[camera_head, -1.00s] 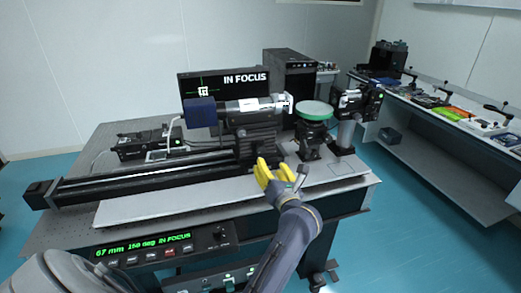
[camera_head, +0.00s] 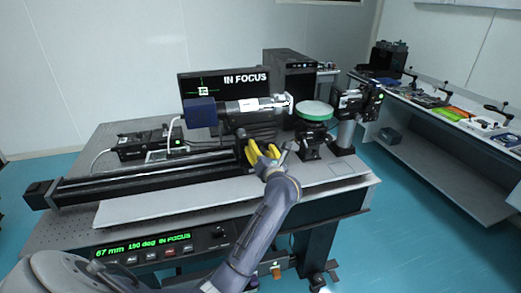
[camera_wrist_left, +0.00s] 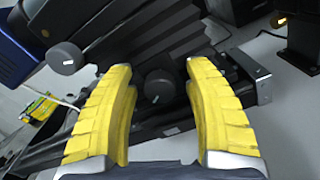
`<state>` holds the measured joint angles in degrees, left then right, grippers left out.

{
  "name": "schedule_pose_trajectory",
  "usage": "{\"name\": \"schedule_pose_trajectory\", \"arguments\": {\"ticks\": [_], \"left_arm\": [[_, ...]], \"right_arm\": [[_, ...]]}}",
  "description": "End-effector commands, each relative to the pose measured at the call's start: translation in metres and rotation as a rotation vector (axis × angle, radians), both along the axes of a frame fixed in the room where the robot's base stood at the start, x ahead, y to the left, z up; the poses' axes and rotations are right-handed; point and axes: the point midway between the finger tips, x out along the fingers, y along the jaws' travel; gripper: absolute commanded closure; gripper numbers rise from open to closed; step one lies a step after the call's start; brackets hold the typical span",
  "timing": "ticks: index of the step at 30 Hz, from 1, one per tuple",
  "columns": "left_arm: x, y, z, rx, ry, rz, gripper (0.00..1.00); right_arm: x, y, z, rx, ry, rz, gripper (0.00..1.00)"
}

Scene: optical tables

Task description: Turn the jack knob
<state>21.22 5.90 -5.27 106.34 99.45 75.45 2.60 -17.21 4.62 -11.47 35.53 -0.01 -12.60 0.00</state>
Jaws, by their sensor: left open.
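My left gripper (camera_head: 263,149) with yellow fingers is open at the front of the black carriage (camera_head: 257,130) under the camera tube. In the left wrist view its fingers (camera_wrist_left: 160,75) stand apart on either side of a round dark knob (camera_wrist_left: 158,88) with a white mark, which I take to be the jack knob. I see no clear contact between fingers and knob. A second round dark knob (camera_wrist_left: 66,58) is up and left, outside the fingers. In the head view the gripper hides the knob. The right gripper is not in view.
A long black rail (camera_head: 130,181) runs along the table's front. A stand with a green-rimmed round top (camera_head: 314,111) is just right of my gripper. The monitor (camera_head: 228,84) reads IN FOCUS. A control panel (camera_head: 165,248) reads 67 mm, 150 deg.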

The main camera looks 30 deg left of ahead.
Motion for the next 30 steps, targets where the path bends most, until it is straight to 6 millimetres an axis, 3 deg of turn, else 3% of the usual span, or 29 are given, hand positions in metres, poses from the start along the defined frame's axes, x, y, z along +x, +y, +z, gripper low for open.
{"name": "schedule_pose_trajectory", "arguments": {"ticks": [7,21,30], "left_arm": [[0.0001,0.0002,0.0001,0.000,0.000,0.000,0.46],[0.0001,-0.0001,0.0002,0.000,0.000,0.000,1.00],[0.0002,-0.0003,0.0013,-0.002,-0.005,-0.001,1.00]], "right_arm": [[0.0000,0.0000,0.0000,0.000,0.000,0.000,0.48],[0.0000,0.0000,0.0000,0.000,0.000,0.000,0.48],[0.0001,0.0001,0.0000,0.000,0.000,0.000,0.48]]}}
